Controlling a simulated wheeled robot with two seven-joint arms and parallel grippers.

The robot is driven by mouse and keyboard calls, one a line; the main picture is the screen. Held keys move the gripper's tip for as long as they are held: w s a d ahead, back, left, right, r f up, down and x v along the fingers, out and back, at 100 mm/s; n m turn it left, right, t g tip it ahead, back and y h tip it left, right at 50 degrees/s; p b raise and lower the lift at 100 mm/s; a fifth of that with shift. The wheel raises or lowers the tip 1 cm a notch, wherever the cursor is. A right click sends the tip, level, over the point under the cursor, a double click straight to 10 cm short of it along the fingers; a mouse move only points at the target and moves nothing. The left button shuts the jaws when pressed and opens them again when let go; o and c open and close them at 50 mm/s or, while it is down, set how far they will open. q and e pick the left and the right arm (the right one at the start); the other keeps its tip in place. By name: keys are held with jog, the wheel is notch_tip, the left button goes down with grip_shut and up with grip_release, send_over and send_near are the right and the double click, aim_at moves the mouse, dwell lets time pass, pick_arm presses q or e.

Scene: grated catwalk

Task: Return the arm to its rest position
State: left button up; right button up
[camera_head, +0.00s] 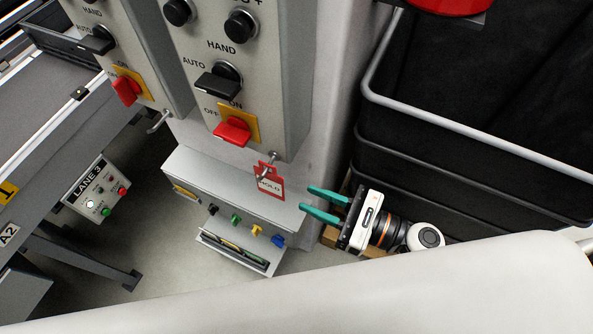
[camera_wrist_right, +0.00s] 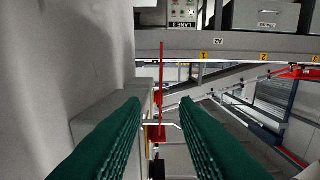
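My right gripper (camera_head: 306,198) has two teal fingers, spread apart with nothing between them. It is in front of the grey control boxes, with its tips just right of a red-bordered HOLD tag (camera_head: 276,187). The tag hangs at a metal hasp under the right control box (camera_head: 288,100); a gap shows between tag and fingertips. In the right wrist view the open fingers (camera_wrist_right: 160,102) frame thin red parts beyond their tips. My left gripper is not in view.
A grey shelf unit (camera_head: 220,182) with small coloured pieces stands below the boxes. A black bin with a grey rim (camera_head: 450,125) is at the right. A conveyor (camera_head: 50,120) with a LANE 3 panel (camera_head: 96,189) is at the left. Red handles (camera_head: 232,131) stick out of the boxes.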

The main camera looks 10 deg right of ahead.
jog(key=shift+s+d, duration=0.1)
jog(key=shift+d, duration=0.05)
jog(key=w+d+f+m+t+h+p, duration=0.1)
jog(key=w+d+f+m+h, duration=0.2)
jog(key=f+m, duration=0.4)
jog(key=w+d+f+m+t+h, duration=0.1)
jog(key=w+d+f+m+h, duration=0.2)
jog(key=f+m, duration=0.4)
jog(key=s+d+f+m+g+h+p, duration=0.1)
jog(key=s+d+f+m+h, duration=0.25)
jog(key=f+m, duration=0.45)
jog(key=s+d+f+m+g+h+p, duration=0.15)
jog(key=d+f+m, duration=0.35)
jog(key=f, duration=0.5)
jog(key=s+f+m+g+h, duration=0.1)
jog(key=s+f+m+g, duration=0.3)
jog(key=s+f+m, duration=0.4)
jog(key=s+f+m+g+h, duration=0.2)
jog(key=s+f+m+g, duration=0.3)
jog(key=s, duration=1.1)
notch_tip(320, 180, down, 3)
jog(key=m, duration=0.4)
jog(key=shift+s+a+f+h, duration=0.15)
jog(key=shift+a+h, duration=0.05)
jog(key=shift+h, duration=0.1)
